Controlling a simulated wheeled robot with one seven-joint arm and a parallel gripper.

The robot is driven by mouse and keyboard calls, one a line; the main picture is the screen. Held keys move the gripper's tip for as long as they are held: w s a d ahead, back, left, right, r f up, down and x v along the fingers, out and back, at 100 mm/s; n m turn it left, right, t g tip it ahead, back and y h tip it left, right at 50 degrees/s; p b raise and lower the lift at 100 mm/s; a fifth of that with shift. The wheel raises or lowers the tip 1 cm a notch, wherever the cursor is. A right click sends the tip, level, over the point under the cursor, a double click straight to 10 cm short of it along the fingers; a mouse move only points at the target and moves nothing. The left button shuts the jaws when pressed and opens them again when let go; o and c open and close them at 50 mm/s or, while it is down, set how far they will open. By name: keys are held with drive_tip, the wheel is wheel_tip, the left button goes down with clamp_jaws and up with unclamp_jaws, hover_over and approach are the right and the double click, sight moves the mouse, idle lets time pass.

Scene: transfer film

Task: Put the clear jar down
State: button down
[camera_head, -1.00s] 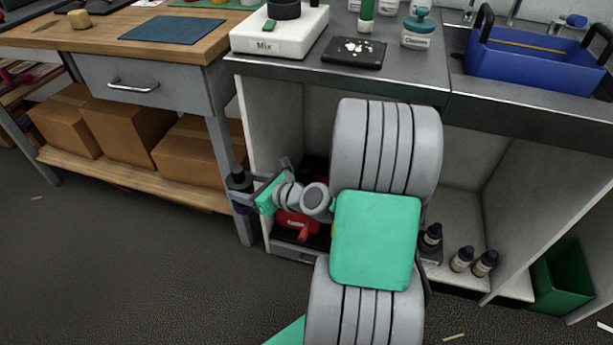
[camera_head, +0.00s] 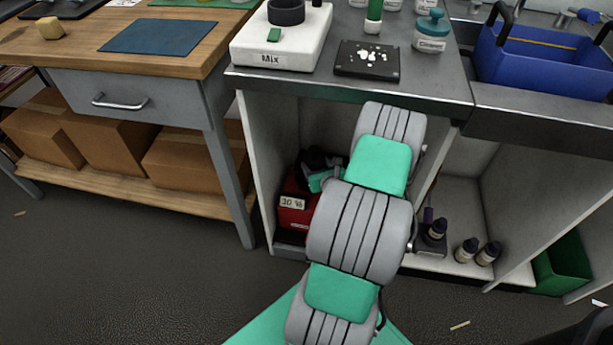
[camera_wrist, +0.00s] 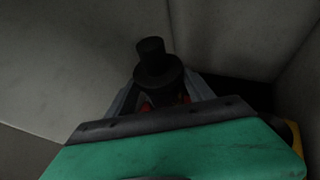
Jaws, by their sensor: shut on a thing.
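My gripper (camera_head: 318,163) is inside the left bay of the low cabinet, mostly hidden behind my arm in the head view. In the wrist view my gripper (camera_wrist: 163,95) is shut on a small dark container with a black stepped cap (camera_wrist: 155,62). Only its cap and neck show clearly, so I cannot tell whether its body is clear. It looks roughly upright. Whether its base touches anything is hidden.
A red container (camera_head: 293,207) marked 30 % stands in the same bay, below and left of my gripper. Pale cabinet walls (camera_wrist: 225,35) close around it. Several dark bottles (camera_head: 467,250) stand in the right bay. The worktop (camera_head: 420,84) overhangs above.

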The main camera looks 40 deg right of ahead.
drive_tip(key=w+f, duration=0.1)
drive_tip(key=w+f+b, duration=0.1)
drive_tip(key=w+f, duration=0.1)
drive_tip(key=w+f+b, duration=0.1)
drive_tip(key=f, duration=0.1)
drive_tip(key=shift+w+d+f, duration=0.15)
drive_tip(key=shift+d, duration=0.2)
drive_tip(key=f, duration=0.1)
drive_tip(key=f+b, duration=0.2)
drive_tip(key=shift+w+f, duration=0.3)
drive_tip(key=shift+f, duration=0.1)
drive_tip(key=shift+r, duration=0.15)
drive_tip(key=c, duration=0.8)
unclamp_jaws()
drive_tip(key=shift+f, duration=0.25)
drive_tip(key=shift+c, duration=0.2)
drive_tip(key=o, duration=0.5)
drive_tip(key=shift+r, duration=0.1)
drive_tip(key=shift+c, duration=0.2)
